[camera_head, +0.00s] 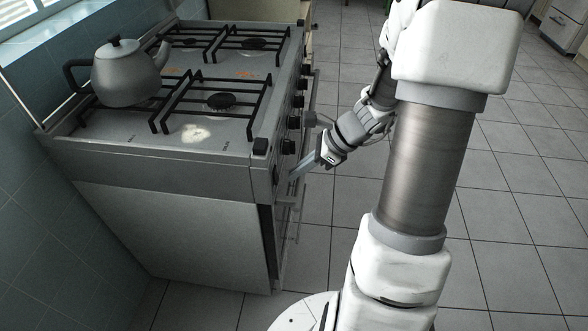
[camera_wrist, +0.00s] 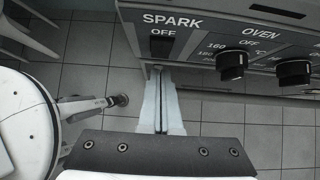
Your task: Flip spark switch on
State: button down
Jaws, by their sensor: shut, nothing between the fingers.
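The spark switch (camera_wrist: 162,48) is a small dark rocker on the stove's front panel. The words SPARK and OFF stand above it in the wrist view. My gripper (camera_wrist: 159,76) is shut and empty. Its light fingers lie side by side, with their tips just below the switch in the picture. I cannot tell whether they touch the panel. In the head view my gripper (camera_head: 296,171) is at the near end of the stove's (camera_head: 175,172) front panel.
Oven knobs (camera_wrist: 231,64) sit right of the switch, and more black knobs (camera_head: 288,146) run along the front. Tiled floor (camera_head: 520,200) is open to the right of the stove.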

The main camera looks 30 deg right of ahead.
jog(key=p+v, duration=0.3)
jog(key=v, duration=0.8)
jog(key=shift+s+d+f+p, duration=0.2)
jog(key=shift+s+d+p, duration=0.1)
jog(key=shift+p, duration=0.1)
